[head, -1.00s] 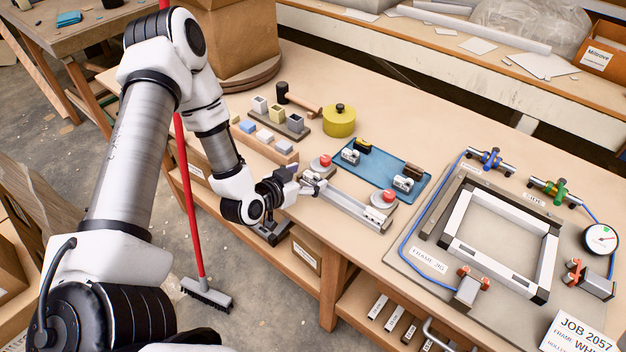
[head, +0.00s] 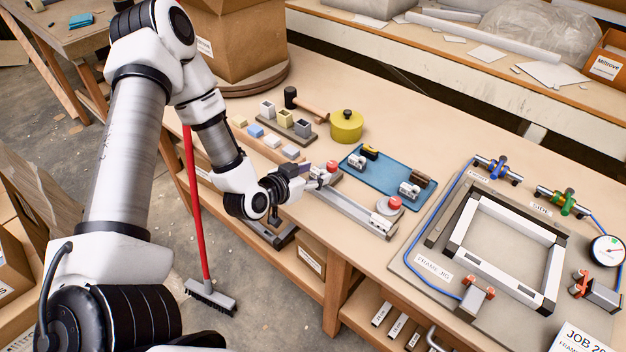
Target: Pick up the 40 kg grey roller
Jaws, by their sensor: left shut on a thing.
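My left gripper (head: 308,181) is low over the bench, at the left end of a long metal rail (head: 350,208). It is shut on a small pale grey piece, mostly hidden by the fingers, and I cannot tell for sure that this is the grey roller. A blue tray (head: 385,187) lies to the right, behind the rail. Small roller-like parts are on it: a pale grey one (head: 356,161) beside a black and yellow one (head: 370,152), and another pale grey one (head: 409,190) beside a brown one (head: 423,178). No weight marking is readable. My right gripper is not in view.
Red buttons (head: 395,202) stand near both rail ends. Small blocks, cups, a hammer (head: 291,97) and a yellow pot (head: 346,127) are behind. A frame jig (head: 432,266) with a white frame and clamps fills the right. A red broom (head: 197,210) leans at the bench front.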

